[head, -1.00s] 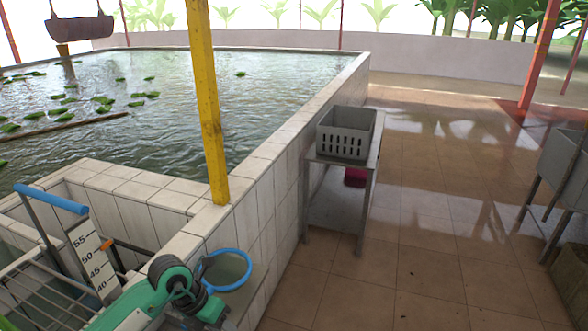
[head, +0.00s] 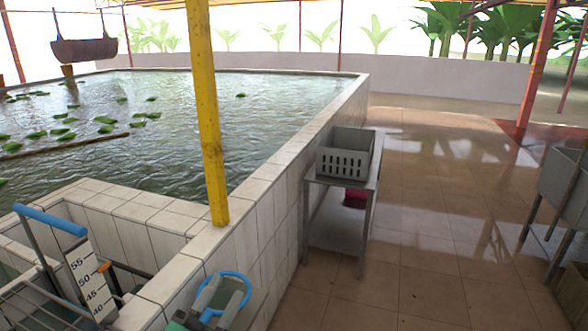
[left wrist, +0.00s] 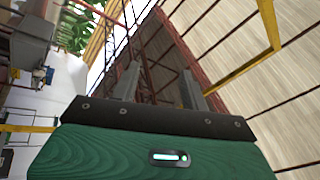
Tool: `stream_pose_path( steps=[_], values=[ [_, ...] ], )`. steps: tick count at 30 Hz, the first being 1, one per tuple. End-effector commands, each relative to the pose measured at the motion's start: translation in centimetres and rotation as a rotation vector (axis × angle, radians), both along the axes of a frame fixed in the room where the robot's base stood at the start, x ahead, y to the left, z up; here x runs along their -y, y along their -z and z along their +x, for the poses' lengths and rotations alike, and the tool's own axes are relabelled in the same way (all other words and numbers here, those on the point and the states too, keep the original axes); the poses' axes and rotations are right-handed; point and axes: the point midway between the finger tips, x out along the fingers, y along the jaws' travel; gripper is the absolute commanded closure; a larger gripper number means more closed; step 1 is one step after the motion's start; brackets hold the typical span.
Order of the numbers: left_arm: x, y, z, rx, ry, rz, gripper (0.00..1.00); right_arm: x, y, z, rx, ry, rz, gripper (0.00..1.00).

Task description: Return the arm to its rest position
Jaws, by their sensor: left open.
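My left gripper (head: 224,287) is low in the head view, at the bottom edge, just right of the tiled wall. Its two grey fingers are parted with nothing seen between them. In the left wrist view the open fingers (left wrist: 159,78) stand in front of the dark green gripper body (left wrist: 160,155), and the space between them is empty. My right gripper is not in view.
A blue ring (head: 246,281) shows behind my left fingers; I cannot tell whether they touch. A grey crate (head: 342,163) sits on a stand. The tiled floor (head: 420,240) right is mostly clear.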

Motion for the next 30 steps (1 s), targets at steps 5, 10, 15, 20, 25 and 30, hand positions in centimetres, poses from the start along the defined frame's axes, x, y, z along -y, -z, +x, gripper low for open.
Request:
stream_pose_path(
  steps=[5, 10, 15, 20, 25, 30],
  values=[
    [-5.7, 4.6, -0.4, -0.301, -0.238, -0.241, 0.55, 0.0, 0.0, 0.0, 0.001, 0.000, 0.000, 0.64],
    [-9.6, 11.0, -3.2, -0.637, -0.435, -0.415, 0.55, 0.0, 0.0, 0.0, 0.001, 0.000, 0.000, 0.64],
    [-11.3, 17.8, -8.7, -1.007, -0.589, -0.531, 0.55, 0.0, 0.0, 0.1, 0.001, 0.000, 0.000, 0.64],
    [-11.2, 21.9, -14.2, -1.302, -0.669, -0.580, 0.55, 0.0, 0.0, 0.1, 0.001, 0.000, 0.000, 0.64],
    [-10.5, 24.2, -19.3, -1.540, -0.711, -0.594, 0.55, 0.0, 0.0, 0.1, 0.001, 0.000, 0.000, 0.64],
    [-9.6, 25.4, -24.0, -1.746, -0.728, -0.589, 0.55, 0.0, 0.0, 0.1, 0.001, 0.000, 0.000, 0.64]
  ],
)
